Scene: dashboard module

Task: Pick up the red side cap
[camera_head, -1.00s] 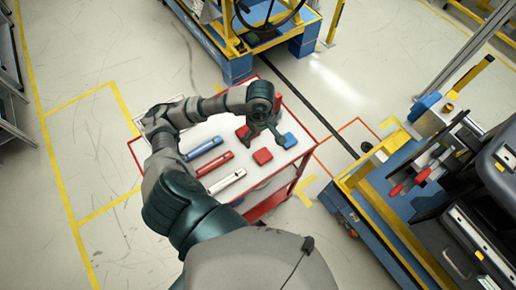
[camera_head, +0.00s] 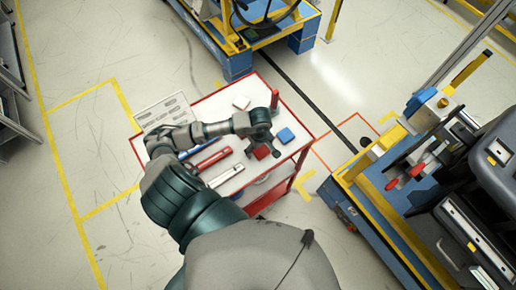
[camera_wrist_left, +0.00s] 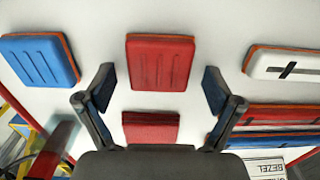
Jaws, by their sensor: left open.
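A red side cap (camera_wrist_left: 160,60) lies on the white cart top in the left wrist view, ahead of and between my open fingers. A second, smaller-looking red cap (camera_wrist_left: 150,127) lies nearer the palm. In the head view one red cap (camera_head: 262,152) shows just beside my left gripper (camera_head: 262,142); the other is hidden by the gripper. My left gripper (camera_wrist_left: 158,88) is open and empty, above the cart top. The remaining gap in height is hard to judge. My right gripper is not in view.
A blue cap (camera_head: 286,136) lies right of the gripper. Red (camera_head: 212,158) and white (camera_head: 226,176) bars lie to the left on the red-edged cart (camera_head: 215,102). A blue-yellow workstation (camera_head: 365,215) stands at right.

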